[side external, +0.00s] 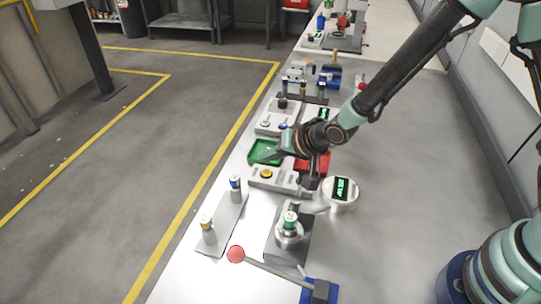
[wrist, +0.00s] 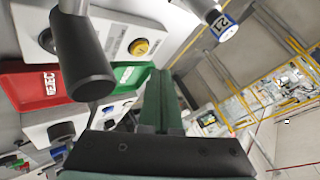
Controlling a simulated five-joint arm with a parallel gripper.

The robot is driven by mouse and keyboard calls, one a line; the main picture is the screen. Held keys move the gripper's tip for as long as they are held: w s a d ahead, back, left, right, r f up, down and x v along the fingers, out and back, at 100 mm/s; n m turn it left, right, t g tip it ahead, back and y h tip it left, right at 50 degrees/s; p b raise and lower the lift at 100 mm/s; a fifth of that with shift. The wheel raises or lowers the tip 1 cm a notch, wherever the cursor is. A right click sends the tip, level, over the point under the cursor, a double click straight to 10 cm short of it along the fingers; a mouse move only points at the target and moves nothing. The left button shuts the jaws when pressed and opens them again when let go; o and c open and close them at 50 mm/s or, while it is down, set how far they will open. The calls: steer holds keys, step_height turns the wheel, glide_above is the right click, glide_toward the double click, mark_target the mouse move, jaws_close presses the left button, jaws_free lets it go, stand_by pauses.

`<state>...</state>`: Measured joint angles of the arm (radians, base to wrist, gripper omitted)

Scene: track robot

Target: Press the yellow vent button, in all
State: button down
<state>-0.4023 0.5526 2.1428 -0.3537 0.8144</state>
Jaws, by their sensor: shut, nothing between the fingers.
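The yellow button (side external: 266,174) is a round cap on a pale box in the side view, near the left edge of the bench. It also shows in the wrist view (wrist: 139,47), beside lettering on the pale box. My gripper (side external: 268,157) is shut and empty, pointing toward the left above the green tray (side external: 256,150), just behind the button box. In the wrist view, the shut green fingers (wrist: 160,80) extend upward, and the button lies beyond them, slightly left. The gripper appears apart from the button; the exact height gap is hard to judge.
A red tray (side external: 322,160) marked REJECT in the wrist view (wrist: 35,85) lies beside the green one. Two vials (side external: 235,189) stand on a grey plate in front. A white round display unit (side external: 340,200) and a red-ball lever (side external: 236,254) are nearer. A dark cylinder (wrist: 82,55) looms in the wrist view.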

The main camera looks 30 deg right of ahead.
steer(key=shift+f, duration=0.85)
stand_by(1.5)
steer(key=shift+f, duration=0.4)
steer(key=shift+f, duration=0.4)
stand_by(0.8)
steer(key=shift+r, duration=0.8)
steer(key=shift+r, duration=2.5)
